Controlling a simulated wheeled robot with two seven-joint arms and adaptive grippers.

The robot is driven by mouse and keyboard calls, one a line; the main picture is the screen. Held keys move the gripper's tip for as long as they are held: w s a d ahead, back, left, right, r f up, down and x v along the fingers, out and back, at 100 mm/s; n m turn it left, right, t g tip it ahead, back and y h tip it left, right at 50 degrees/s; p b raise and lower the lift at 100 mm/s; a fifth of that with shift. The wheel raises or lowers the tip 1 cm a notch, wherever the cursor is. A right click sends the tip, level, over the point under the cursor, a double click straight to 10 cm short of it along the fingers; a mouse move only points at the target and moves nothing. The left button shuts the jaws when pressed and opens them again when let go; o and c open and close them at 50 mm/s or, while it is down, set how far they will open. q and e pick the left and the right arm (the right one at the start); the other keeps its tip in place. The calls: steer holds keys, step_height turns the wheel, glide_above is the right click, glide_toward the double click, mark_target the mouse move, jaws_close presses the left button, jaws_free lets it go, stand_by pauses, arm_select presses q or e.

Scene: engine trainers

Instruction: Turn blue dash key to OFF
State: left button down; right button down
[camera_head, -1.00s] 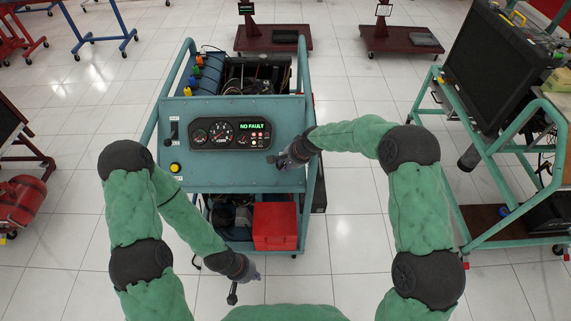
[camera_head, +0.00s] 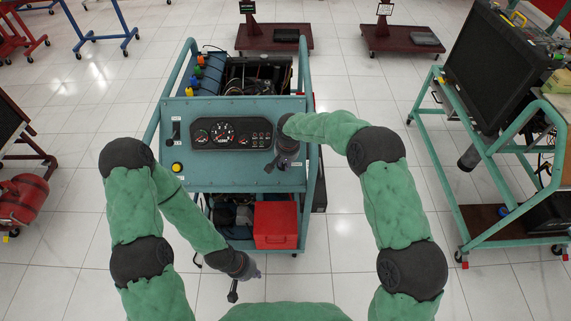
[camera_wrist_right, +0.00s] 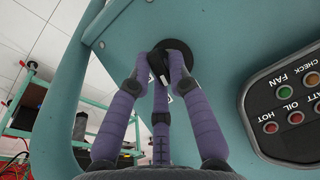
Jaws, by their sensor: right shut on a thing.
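The teal dash panel (camera_head: 225,174) of the engine trainer faces me in the head view. My right gripper (camera_head: 271,166) is at the panel's right side. In the wrist view its purple fingers (camera_wrist_right: 167,62) are closed together at a round black key switch (camera_wrist_right: 180,48). The gauge cluster (camera_head: 230,135) has a dark display. My left gripper (camera_head: 233,291) hangs below the panel, away from it; its finger opening is unclear.
Indicator lamps (camera_wrist_right: 295,118) sit right of the switch in the wrist view. The teal frame tube (camera_wrist_right: 62,95) runs close on the left. A red box (camera_head: 275,226) stands on the lower shelf. Another trainer (camera_head: 500,170) stands to the right, with clear floor between.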

steer(key=shift+a+n+h, duration=0.1)
steer(key=shift+n+h, duration=0.2)
steer(key=shift+n, duration=0.2)
stand_by(0.3)
steer(key=c, duration=1.1)
jaws_free()
steer(key=shift+c, duration=0.2)
step_height(320, 180, up, 12)
steer(key=s, duration=0.2)
steer(key=shift+f, duration=0.1)
